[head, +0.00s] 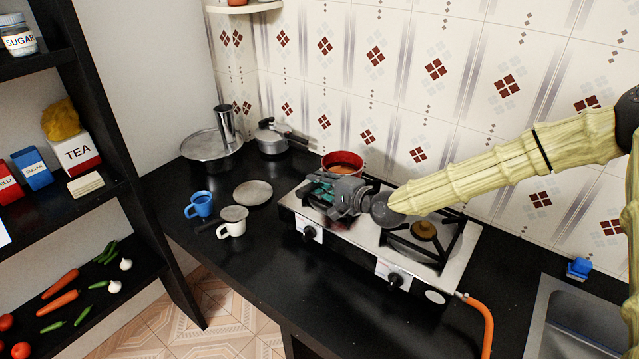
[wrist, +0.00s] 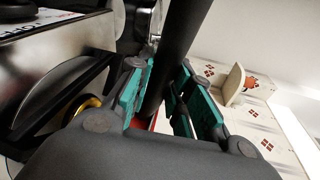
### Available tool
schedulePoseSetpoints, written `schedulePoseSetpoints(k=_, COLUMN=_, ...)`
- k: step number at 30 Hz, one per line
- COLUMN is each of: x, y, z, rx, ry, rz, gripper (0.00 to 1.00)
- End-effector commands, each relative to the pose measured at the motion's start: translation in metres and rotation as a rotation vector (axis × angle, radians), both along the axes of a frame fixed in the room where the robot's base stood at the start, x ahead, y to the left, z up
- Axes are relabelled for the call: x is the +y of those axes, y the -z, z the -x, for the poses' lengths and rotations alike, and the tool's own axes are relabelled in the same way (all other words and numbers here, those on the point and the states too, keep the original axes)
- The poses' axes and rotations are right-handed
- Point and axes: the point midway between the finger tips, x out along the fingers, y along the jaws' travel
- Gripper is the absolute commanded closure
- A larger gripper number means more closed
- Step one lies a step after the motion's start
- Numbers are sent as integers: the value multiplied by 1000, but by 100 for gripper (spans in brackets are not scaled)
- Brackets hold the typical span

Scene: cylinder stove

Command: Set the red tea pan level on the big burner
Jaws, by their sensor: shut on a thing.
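The red tea pan (head: 344,160) holds brown liquid and is at the back of the stove's left side in the head view. My gripper (head: 320,189) is in front of it, above the left burner area. In the wrist view, my gripper's teal-padded fingers (wrist: 168,98) are shut on the pan's black handle (wrist: 178,50). A sliver of red shows below the handle. The right burner (head: 423,229) has a brass cap and is bare. My gripper mostly hides the left burner, so I cannot tell whether the pan touches its grate.
The steel stove (head: 365,246) stands on a black counter (head: 262,272). Left of it are a white mug (head: 233,226), a blue mug (head: 199,205) and a round lid (head: 253,193). The tiled wall is close behind the pan.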

Motion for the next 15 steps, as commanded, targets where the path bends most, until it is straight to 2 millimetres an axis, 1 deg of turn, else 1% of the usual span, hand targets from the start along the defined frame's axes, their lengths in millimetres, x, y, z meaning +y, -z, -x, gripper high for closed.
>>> schedulePoseSetpoints(k=9, x=0, y=4, z=0, rx=-2, ry=0, rz=-1, gripper=100)
schedulePoseSetpoints(k=10, x=0, y=3, z=0, rx=-3, ry=0, rz=0, gripper=74)
schedulePoseSetpoints(k=13, x=0, y=3, z=0, rx=-2, ry=0, rz=-1, gripper=56)
schedulePoseSetpoints(k=15, x=0, y=3, z=0, rx=-1, ry=0, rz=0, gripper=54)
